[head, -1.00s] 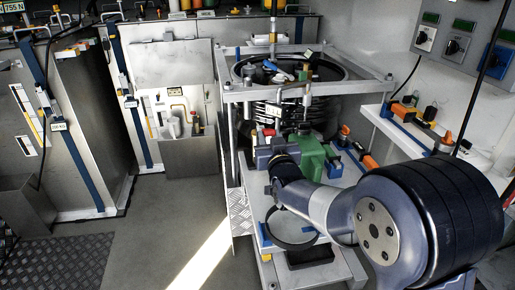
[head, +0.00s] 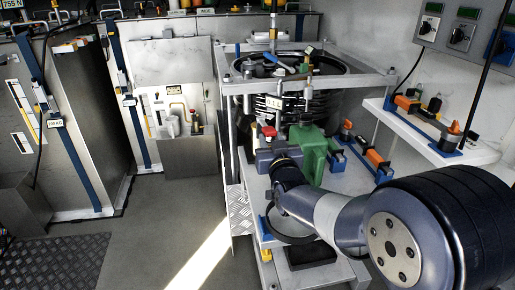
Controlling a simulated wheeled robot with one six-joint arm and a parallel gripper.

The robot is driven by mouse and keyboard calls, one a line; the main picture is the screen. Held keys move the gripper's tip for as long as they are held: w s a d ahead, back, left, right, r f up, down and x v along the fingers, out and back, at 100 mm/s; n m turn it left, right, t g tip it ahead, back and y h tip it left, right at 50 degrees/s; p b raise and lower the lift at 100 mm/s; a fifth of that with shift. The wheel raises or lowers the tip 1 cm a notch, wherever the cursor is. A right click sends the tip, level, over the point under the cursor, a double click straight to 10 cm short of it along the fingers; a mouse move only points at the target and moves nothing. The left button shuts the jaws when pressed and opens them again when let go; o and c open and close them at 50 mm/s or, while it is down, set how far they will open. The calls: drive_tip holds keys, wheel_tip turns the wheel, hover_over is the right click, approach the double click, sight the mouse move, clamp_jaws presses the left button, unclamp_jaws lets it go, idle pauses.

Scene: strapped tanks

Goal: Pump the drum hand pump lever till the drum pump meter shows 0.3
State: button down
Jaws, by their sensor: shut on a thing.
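The drum pump meter (head: 272,103) is a small pale display on the front of the strapped drum stack. Its digits are small and seem to read 0.1. A red piece (head: 268,131) just below it looks like the grip of the hand pump lever. My gripper (head: 267,147) is at the end of my arm, close under the red piece, and is shut on the lever. My own wrist hides most of the jaws and the lever. A green body (head: 313,150) stands just right of my wrist, in front of the drum (head: 290,85).
A metal frame (head: 228,88) surrounds the drum. A shelf (head: 392,119) with orange and blue fittings runs along the right wall, below switch boxes (head: 430,28). A step (head: 240,210) edges the bench. The floor (head: 160,220) at left is clear.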

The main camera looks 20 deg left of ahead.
sight(271, 130)
drive_tip(key=shift+f, duration=0.3)
drive_tip(key=shift+w+a+r+p, duration=0.15)
drive_tip(key=shift+w+r+p, duration=0.1)
drive_tip(key=shift+r, duration=0.7)
drive_tip(key=shift+w+a+r+p, duration=0.15)
drive_tip(key=shift+w+r, duration=0.1)
drive_tip(key=shift+r, duration=0.8)
drive_tip(key=c, duration=1)
unclamp_jaws()
drive_tip(key=shift+o, duration=0.2)
